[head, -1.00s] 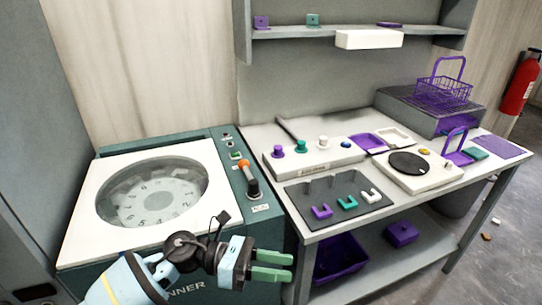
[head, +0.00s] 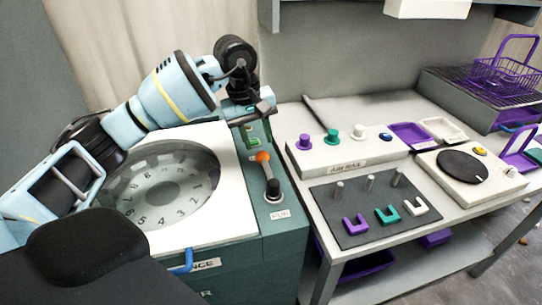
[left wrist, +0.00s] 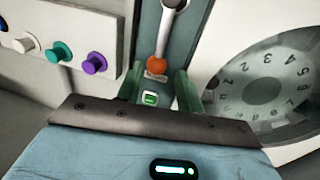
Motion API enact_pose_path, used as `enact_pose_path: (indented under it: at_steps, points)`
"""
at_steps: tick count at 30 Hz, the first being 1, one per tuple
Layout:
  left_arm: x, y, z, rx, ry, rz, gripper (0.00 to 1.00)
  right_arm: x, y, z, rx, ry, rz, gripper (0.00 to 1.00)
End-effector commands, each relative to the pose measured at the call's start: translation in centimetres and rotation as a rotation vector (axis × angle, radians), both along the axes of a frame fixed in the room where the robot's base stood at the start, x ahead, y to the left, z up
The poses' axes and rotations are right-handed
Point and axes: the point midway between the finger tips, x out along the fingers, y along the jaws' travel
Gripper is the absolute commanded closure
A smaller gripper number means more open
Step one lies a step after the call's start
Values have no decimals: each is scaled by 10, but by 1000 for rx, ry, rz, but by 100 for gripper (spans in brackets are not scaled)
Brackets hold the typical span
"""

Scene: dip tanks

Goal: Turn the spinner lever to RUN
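The spinner is a teal machine with a white lid (head: 222,190) and a round window over a numbered drum. Its lever (head: 268,174) stands on the panel to the right of the lid, with an orange knob pointing to the back, away from the label (head: 280,214) at the front, whose text is too small to read surely. My left gripper (head: 251,132) is over the back of the panel, behind the knob. In the left wrist view its green fingers (left wrist: 157,76) are apart, with the orange knob (left wrist: 157,65) in line with the gap; contact cannot be told. My right gripper is not in view.
Right of the spinner, a bench holds a white rail box (head: 345,157) with coloured knobs, a dark tray (head: 345,230) with pegs and U-shaped pieces, and a white dial unit (head: 485,188). A purple basket (head: 500,75) stands at back right.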

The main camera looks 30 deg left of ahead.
Motion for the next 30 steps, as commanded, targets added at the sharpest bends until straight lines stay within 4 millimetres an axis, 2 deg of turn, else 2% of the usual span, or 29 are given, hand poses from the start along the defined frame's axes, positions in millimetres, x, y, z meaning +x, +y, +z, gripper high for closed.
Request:
enact_pose_path:
  at_steps: [5, 15, 19, 30]
  points:
    - [1, -2, -9, -4, 2, 0, 63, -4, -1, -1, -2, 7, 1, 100]
    - [8, -8, -56, -5, 2, 1, 63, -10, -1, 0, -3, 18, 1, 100]
    - [10, -10, -69, -5, 1, 2, 63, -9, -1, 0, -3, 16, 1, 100]
    - [11, -11, -77, -6, -2, 2, 63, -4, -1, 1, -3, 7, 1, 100]
